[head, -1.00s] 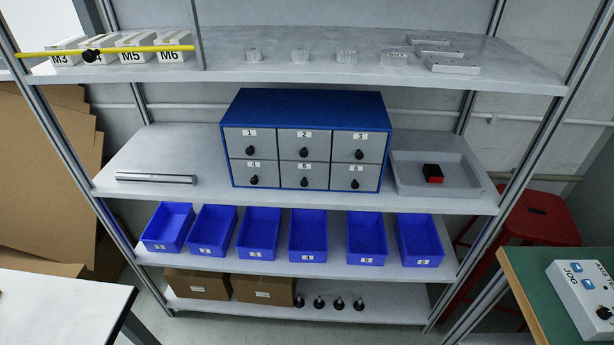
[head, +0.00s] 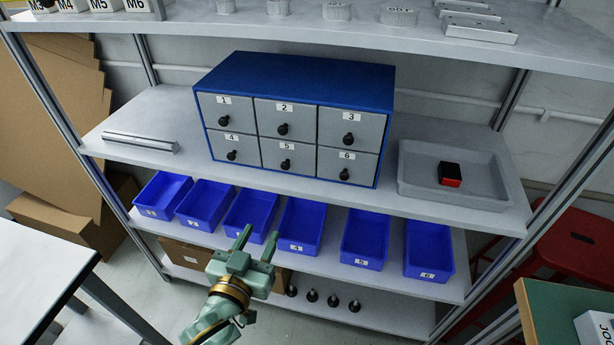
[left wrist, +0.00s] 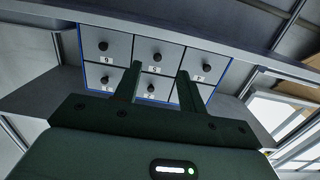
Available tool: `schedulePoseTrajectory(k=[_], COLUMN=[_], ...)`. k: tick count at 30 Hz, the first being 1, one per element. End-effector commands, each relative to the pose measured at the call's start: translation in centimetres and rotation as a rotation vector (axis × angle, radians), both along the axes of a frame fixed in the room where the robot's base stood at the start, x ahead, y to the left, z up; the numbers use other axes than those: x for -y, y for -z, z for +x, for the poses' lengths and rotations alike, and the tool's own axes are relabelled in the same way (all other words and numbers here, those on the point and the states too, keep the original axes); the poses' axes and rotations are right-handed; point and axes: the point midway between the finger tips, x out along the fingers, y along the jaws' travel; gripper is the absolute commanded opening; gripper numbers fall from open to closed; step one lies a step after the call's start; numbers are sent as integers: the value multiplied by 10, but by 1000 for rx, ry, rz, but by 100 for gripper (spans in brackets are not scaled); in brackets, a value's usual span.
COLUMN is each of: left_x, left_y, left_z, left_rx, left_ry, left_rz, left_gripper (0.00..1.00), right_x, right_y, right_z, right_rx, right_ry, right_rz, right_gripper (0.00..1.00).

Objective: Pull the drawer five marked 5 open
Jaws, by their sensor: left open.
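The blue cabinet (head: 290,73) stands on the middle shelf with two rows of grey drawers marked 1 to 6. Drawer five (head: 304,161) is the bottom middle one, flush and shut, with a black knob (head: 285,164) below its label. In the left wrist view the cabinet shows upside down, with drawer five (left wrist: 145,47) in the upper row middle. My left gripper (head: 257,236) is open and empty, in front of the shelves and below the cabinet, clearly apart from the knob. My right gripper is not in view.
Several blue bins (head: 303,223) line the shelf below the cabinet, behind my left gripper. A grey tray (head: 480,196) with a red and black object (head: 450,174) sits right of the cabinet. A metal bar (head: 140,141) lies left of it. A white table (head: 40,262) is at the left.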

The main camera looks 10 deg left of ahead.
Motion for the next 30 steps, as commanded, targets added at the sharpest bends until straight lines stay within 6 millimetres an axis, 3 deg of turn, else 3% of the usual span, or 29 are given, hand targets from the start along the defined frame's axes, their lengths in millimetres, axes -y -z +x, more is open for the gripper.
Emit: schedulePoseTrajectory(k=[2, 5, 12, 21, 30], left_x=[-3, -4, -3, 0, 1], left_y=[-22, -32, -30, -28, -30], left_z=[2, 8, 56, 129, 163], left_rx=[53, 76, 76, 72, 71], left_ry=[-12, -15, -14, -14, -13], left_rz=[-9, -13, -11, -10, -12], left_gripper=[41, 41, 41, 41, 41], right_x=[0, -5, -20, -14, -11], right_y=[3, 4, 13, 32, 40], right_z=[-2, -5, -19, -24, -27], right_rx=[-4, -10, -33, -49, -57], right_ry=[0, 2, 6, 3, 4], right_rz=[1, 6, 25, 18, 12], right_gripper=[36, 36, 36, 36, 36])
